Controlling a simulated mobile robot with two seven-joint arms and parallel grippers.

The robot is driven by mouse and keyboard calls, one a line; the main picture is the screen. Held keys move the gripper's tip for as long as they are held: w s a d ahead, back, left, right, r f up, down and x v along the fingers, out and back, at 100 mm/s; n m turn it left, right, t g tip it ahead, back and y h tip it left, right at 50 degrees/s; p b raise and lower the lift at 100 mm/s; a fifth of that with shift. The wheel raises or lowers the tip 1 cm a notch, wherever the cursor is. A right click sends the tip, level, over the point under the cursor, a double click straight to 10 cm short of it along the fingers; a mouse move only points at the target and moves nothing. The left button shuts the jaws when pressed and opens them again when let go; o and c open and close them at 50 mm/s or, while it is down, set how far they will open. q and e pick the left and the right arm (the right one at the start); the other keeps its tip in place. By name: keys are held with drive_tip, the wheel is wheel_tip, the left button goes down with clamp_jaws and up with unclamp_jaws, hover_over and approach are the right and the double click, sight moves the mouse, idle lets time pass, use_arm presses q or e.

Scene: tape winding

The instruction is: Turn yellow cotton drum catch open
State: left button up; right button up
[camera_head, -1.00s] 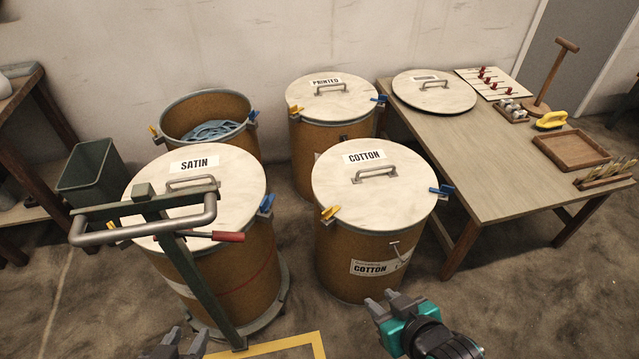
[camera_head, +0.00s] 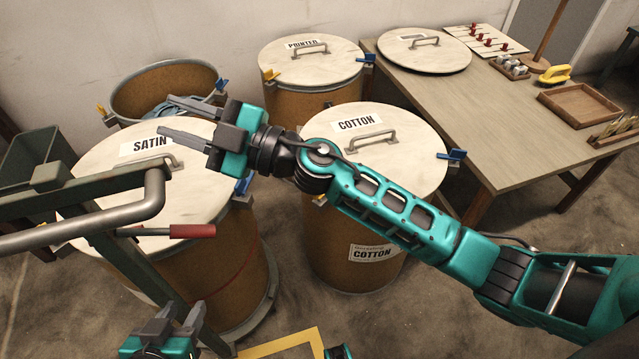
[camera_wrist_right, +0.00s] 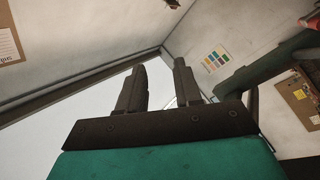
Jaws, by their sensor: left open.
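The cotton drum (camera_head: 330,250) stands in the middle of the head view, with its pale lid (camera_head: 415,135) on. Its blue catch (camera_head: 452,155) shows at the lid's right edge. My left gripper (camera_head: 180,315) is open and empty at the bottom, in front of the satin drum.
The satin drum (camera_head: 240,285) stands left, behind a green cart frame with a grey handle (camera_head: 100,220) and red lever (camera_head: 180,231). An open drum (camera_head: 165,75) and the printed drum (camera_head: 290,105) stand behind. A table (camera_head: 480,120) holds a loose lid and a tray on the right.

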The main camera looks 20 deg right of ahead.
wheel_tip(320, 180, down, 12)
drive_tip(key=d+n+g+h, duration=0.2)
drive_tip(key=n+g+h, duration=0.5)
drive_tip(key=g, duration=0.3)
drive_tip(key=w+d+f+m+h, duration=0.1)
drive_tip(key=w+d+h, duration=0.2)
drive_tip(key=d+h, duration=0.5)
drive_tip(key=w+d+f+m+h, duration=0.2)
drive_tip(key=w+d+h, duration=0.15)
drive_tip(key=d, duration=0.75)
drive_tip(key=shift+y, duration=0.25)
wheel_tip(320, 180, down, 11)
drive_tip(key=b, duration=0.3)
drive_tip(key=shift+d+f, duration=0.1)
use_arm(q)
drive_tip(key=shift+w+d+f+b, duration=0.15)
drive_tip(key=shift+f+b, duration=0.05)
drive_tip(key=shift+f, duration=0.4)
drive_tip(key=shift+w+d+f+b, duration=0.15)
drive_tip(key=shift+f+b, duration=0.05)
drive_tip(key=shift+f, duration=0.4)
use_arm(e)
drive_tip(key=shift+f, duration=0.6)
drive_tip(key=shift+c, duration=0.2)
use_arm(q)
drive_tip(key=shift+f, duration=0.1)
use_arm(e)
clamp_jaws()
